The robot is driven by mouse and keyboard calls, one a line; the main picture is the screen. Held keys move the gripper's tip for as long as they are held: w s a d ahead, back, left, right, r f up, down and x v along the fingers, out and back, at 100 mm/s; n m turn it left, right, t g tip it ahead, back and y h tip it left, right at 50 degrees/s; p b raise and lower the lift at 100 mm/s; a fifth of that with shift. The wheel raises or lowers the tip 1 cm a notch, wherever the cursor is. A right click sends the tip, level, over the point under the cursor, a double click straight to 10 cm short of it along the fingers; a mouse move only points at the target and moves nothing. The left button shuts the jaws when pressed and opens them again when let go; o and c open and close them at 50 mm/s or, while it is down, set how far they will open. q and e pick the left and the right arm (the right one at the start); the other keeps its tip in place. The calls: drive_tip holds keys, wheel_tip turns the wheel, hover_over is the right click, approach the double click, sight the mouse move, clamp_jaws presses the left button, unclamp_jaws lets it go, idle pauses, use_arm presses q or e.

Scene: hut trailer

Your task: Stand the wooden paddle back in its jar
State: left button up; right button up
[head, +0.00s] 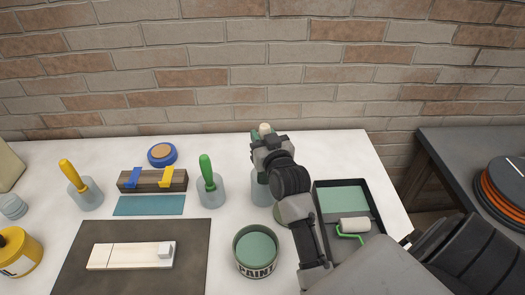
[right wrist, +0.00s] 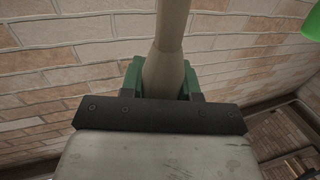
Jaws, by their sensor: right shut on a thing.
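My right gripper (head: 266,142) is above the white table near the wall. It is shut on the wooden paddle, whose pale rounded end (head: 264,128) shows just above the gripper. In the right wrist view the paddle's pale shaft (right wrist: 170,45) runs between the green fingers (right wrist: 160,80). A grey translucent jar (head: 261,190) stands below the gripper, partly covered by my arm. The paddle's lower part is hidden, so I cannot tell whether it is inside the jar. My left gripper is not in view.
Left of that jar, another jar holds a green-handled tool (head: 206,168); farther left, one holds a yellow-handled tool (head: 75,174). A paint can (head: 256,268) stands in front. A black roller tray (head: 318,200) lies right of my arm. The brick wall (head: 200,70) is behind.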

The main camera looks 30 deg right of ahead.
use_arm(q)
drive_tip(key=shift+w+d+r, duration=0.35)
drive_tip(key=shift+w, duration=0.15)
use_arm(e)
wheel_tip(320, 180, down, 5)
drive_tip(key=shift+f, duration=0.2)
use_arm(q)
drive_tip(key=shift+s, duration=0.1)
use_arm(e)
drive_tip(key=shift+f, duration=0.15)
drive_tip(key=o, duration=0.9)
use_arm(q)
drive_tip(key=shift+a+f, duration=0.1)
